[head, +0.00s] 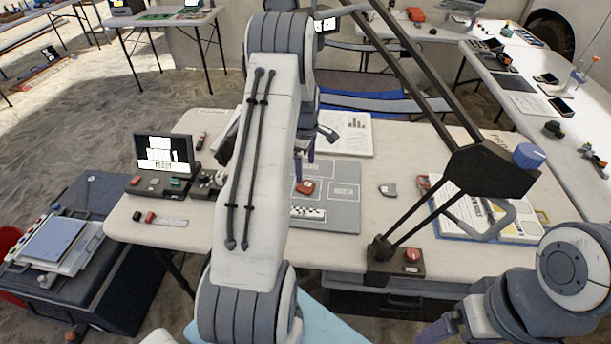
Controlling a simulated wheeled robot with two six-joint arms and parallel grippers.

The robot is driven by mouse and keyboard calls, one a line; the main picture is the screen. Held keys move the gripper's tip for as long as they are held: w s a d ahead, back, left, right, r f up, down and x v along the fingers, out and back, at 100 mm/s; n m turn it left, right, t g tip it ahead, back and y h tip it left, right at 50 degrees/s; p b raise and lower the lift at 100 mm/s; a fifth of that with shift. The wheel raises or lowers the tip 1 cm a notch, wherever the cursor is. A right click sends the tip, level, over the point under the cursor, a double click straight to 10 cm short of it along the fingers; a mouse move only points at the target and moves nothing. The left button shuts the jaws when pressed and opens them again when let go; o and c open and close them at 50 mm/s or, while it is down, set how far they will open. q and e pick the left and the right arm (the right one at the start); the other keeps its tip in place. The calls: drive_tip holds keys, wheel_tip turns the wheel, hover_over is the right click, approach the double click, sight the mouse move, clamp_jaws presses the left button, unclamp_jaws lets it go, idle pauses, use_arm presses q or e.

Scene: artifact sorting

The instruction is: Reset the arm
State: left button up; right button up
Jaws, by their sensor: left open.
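My left arm rises from the bottom centre and reaches over the table. My left gripper (312,150) is partly hidden behind this arm; it is open, above the grey mat. No object shows between its fingers. A small red object (305,187) lies on the grey mat (342,212) just below it. My right arm is folded at the lower right corner. A bluish part at its lower left end (440,328) looks like my right gripper, cut by the frame edge, and its jaws cannot be made out.
The beige table (365,250) holds a small screen (164,153), a black lamp (490,172) with its arm crossing the right side, a clipboard (480,215) and a white sheet (350,133). A black case (120,285) stands at left. Another table (540,110) stands at right.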

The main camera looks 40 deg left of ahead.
sight(306, 185)
use_arm(q)
drive_tip(key=shift+r, duration=0.55)
drive_tip(key=shift+f, duration=0.1)
wheel_tip(306, 185, down, 7)
drive_tip(key=shift+f+p, duration=0.1)
drive_tip(key=shift+p, duration=0.35)
drive_tip(key=r, duration=0.3)
drive_tip(key=w+d+r+b, duration=0.1)
drive_tip(key=shift+r, duration=0.25)
drive_tip(key=shift+w+d+r, duration=0.1)
drive_tip(key=shift+d+r, duration=0.1)
